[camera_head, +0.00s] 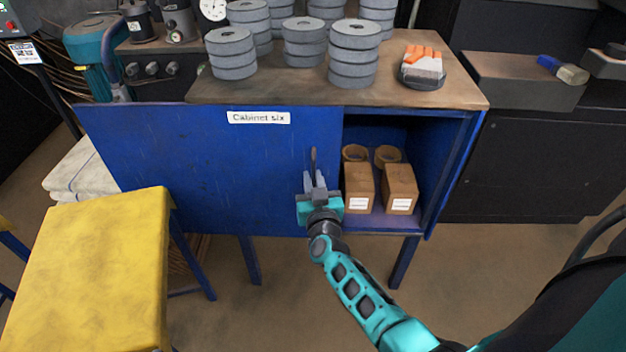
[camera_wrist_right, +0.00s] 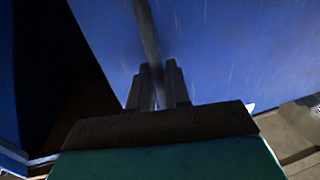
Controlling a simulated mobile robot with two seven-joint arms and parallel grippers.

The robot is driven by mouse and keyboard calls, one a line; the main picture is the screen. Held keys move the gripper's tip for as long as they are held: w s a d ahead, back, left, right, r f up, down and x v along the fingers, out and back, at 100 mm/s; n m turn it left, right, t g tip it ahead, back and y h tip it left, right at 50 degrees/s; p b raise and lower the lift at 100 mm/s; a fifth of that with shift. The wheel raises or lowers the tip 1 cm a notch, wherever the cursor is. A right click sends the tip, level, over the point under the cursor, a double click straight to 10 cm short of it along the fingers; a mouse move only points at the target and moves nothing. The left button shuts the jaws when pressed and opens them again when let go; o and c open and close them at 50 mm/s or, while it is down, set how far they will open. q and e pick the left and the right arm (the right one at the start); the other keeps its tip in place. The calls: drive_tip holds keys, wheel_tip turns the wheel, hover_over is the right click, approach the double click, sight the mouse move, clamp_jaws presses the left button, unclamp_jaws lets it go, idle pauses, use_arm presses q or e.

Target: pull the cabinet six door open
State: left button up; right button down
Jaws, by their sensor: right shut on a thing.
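The blue cabinet six door (camera_head: 200,165) carries a "Cabinet six" label (camera_head: 259,117). The door extends left past the tabletop's end, and the right part of the cabinet (camera_head: 460,165) is uncovered. A thin upright handle (camera_head: 313,158) is near the door's right edge. My right gripper (camera_head: 314,182) is shut on this handle. In the right wrist view, the handle (camera_wrist_right: 147,35) runs between the fingers (camera_wrist_right: 158,88), in front of the blue door (camera_wrist_right: 220,50). My left gripper is not in view.
Inside the cabinet are cardboard boxes (camera_head: 400,188) and brown rolls (camera_head: 387,155). Stacked grey discs (camera_head: 353,55) and an orange-and-white item (camera_head: 423,66) stand on the tabletop (camera_head: 280,88). A yellow-topped stool (camera_head: 95,265) stands front left, close below the door.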

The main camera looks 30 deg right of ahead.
drive_tip(key=shift+a, duration=0.1)
drive_tip(key=c, duration=1.3)
unclamp_jaws()
drive_tip(key=shift+o, duration=0.2)
drive_tip(key=shift+s+d, duration=0.1)
drive_tip(key=shift+d, duration=0.1)
